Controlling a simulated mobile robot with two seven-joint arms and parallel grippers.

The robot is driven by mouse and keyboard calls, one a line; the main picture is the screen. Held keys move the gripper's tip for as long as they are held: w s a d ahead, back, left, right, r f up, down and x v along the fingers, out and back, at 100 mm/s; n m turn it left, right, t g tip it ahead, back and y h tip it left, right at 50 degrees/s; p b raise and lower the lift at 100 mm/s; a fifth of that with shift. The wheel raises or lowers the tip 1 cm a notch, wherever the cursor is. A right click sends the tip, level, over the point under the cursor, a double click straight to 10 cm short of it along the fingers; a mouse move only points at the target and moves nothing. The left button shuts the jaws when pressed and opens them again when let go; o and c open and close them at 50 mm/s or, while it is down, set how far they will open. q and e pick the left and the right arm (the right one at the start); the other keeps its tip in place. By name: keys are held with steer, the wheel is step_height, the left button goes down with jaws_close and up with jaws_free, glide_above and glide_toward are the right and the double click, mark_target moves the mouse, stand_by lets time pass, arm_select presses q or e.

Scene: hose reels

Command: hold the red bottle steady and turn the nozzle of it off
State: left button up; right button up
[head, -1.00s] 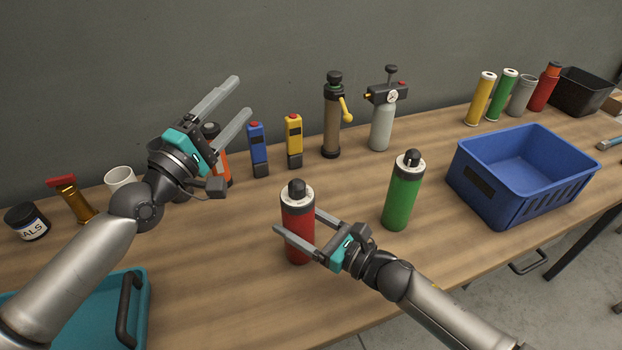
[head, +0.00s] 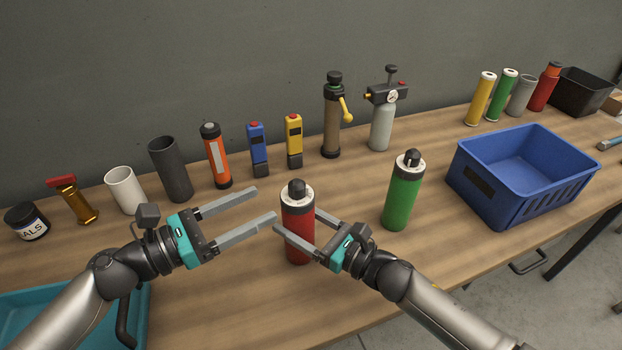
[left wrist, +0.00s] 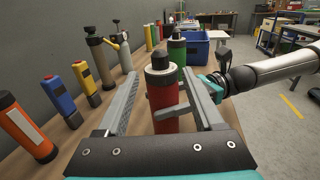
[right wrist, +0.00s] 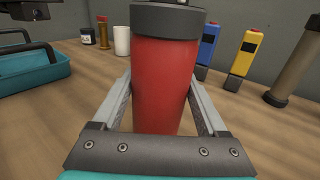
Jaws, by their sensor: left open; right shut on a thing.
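The red bottle (head: 297,229) stands upright on the wooden bench, with a dark collar, a pale top and a black nozzle (head: 296,189). My right gripper (head: 296,228) is shut on the bottle's body, one finger on each side; the right wrist view shows the red body (right wrist: 163,85) between the fingers. My left gripper (head: 265,204) is open and empty, just left of the bottle and pointing at it. In the left wrist view the bottle (left wrist: 163,95) appears beyond and between the open fingers. The nozzle's exact turn is too small to tell.
A green bottle (head: 403,195) stands to the right, and a blue crate (head: 486,197) beyond it. Behind stand a dark cup (head: 171,170), an orange flashlight (head: 216,158), blue (head: 258,150) and yellow (head: 294,142) devices and a brown pump (head: 332,125). A teal tray (head: 40,300) lies front left.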

mark_target(297, 188)
arm_select(q)
steer(key=x, duration=1.2)
steer(key=shift+a, duration=0.1)
jaws_close()
stand_by(0.4)
